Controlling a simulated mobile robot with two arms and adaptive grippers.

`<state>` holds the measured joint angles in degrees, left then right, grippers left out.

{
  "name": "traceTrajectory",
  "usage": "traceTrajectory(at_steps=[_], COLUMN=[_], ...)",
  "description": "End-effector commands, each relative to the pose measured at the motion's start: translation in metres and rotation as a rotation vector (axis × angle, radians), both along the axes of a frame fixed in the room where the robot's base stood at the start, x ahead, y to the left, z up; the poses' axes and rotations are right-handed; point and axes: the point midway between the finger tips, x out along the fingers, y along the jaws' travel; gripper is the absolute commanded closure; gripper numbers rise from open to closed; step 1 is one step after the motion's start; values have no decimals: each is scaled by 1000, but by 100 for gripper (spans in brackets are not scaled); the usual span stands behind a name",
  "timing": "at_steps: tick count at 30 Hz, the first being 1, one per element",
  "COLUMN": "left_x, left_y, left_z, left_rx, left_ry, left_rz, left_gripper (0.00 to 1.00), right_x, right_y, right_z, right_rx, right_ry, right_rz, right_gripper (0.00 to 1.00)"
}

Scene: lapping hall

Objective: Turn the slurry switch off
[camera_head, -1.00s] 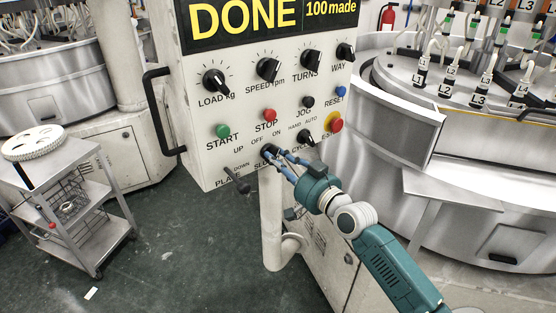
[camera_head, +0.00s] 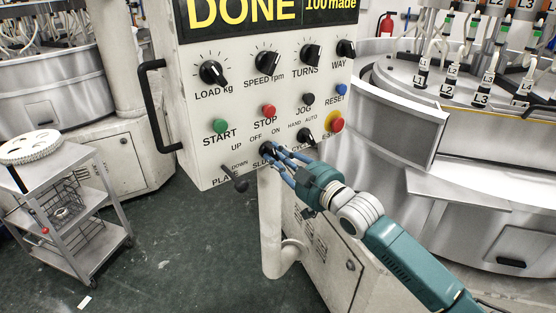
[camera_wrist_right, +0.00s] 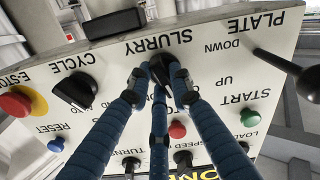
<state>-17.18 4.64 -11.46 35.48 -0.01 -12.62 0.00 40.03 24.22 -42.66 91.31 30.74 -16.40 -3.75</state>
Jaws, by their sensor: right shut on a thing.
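The slurry switch (camera_head: 266,149) is a black rotary knob low on the white control panel (camera_head: 200,165), below the OFF and ON labels. My right gripper (camera_head: 272,151) is at it with its blue fingers shut around the knob. In the right wrist view the slurry switch (camera_wrist_right: 160,66) sits between the fingertips of my right gripper (camera_wrist_right: 160,78), under the upside-down SLURRY label. The fingers hide much of the knob and the OFF and ON labels there, so I cannot tell its pointer direction. My left gripper is not in view.
Close by are the black cycle knob (camera_head: 306,138), the red E-stop (camera_head: 336,125) and the plate lever (camera_head: 238,183). The black handle (camera_head: 158,105) juts from the panel's left side. A steel machine (camera_head: 490,205) stands at right and a trolley (camera_head: 75,240) at left.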

Motion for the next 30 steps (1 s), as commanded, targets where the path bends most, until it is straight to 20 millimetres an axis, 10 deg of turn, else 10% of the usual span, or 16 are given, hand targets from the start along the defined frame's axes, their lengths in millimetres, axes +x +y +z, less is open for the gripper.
traceTrajectory(at_steps=[30], left_x=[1], left_y=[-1], left_z=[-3], left_rx=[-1], left_ry=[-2], left_rz=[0], left_gripper=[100], right_x=[0], right_y=[0], right_z=[0], right_rx=[-206], right_ry=[-150], right_rz=[0], right_gripper=[100])
